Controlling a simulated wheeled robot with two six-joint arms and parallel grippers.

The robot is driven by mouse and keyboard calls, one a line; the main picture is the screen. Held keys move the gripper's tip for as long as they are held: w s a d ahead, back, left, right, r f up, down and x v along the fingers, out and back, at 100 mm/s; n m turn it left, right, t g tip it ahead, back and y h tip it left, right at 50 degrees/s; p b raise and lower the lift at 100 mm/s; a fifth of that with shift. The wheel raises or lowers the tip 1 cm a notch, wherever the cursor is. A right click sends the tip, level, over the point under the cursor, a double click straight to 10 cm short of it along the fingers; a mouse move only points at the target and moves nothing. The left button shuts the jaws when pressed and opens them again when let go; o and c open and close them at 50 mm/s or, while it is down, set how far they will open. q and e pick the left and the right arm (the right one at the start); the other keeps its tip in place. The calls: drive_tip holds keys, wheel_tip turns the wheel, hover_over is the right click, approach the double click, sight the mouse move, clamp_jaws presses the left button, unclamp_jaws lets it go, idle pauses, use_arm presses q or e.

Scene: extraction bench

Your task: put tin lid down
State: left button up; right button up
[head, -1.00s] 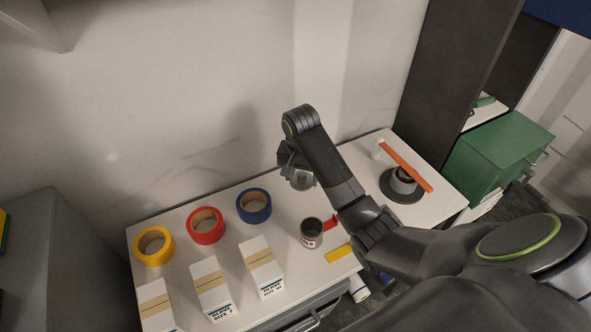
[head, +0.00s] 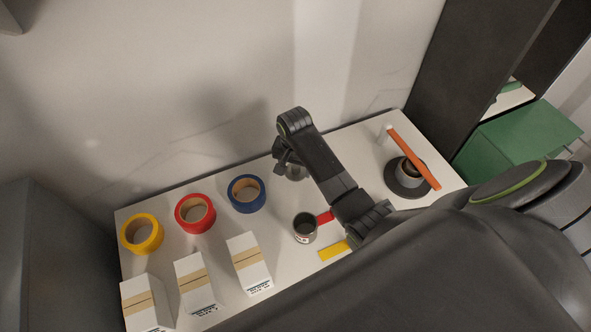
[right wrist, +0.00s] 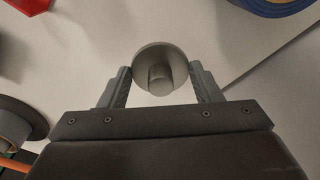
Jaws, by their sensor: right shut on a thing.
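The tin lid (head: 295,173) is a round grey metal disc with a knob, seen face-on in the right wrist view (right wrist: 145,62). My right gripper (head: 286,162) is shut on it, one finger on each side, in the right wrist view (right wrist: 161,84). It holds the lid over the back part of the bench, right of the blue tape roll. I cannot tell whether the lid touches the bench top. An open grey tin (head: 305,230) stands upright in front of the lid, apart from it. My left gripper is not in view.
Blue (head: 246,193), red (head: 195,213) and yellow (head: 142,233) tape rolls lie left, with white boxes (head: 249,263) in front. A red piece (head: 325,217) and a yellow piece (head: 333,250) lie by the tin. An orange bar (head: 413,157) rests over a dark round base (head: 393,185) at right.

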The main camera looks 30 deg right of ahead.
wheel_tip(320, 180, down, 3)
drive_tip(key=shift+r, duration=0.2)
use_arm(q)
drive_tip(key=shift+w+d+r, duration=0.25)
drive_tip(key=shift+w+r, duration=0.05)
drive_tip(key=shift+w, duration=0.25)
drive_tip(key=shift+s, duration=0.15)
use_arm(e)
drive_tip(key=shift+f, duration=0.1)
drive_tip(key=o, duration=0.9)
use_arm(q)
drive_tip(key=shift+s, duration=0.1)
use_arm(e)
drive_tip(key=shift+o, duration=0.2)
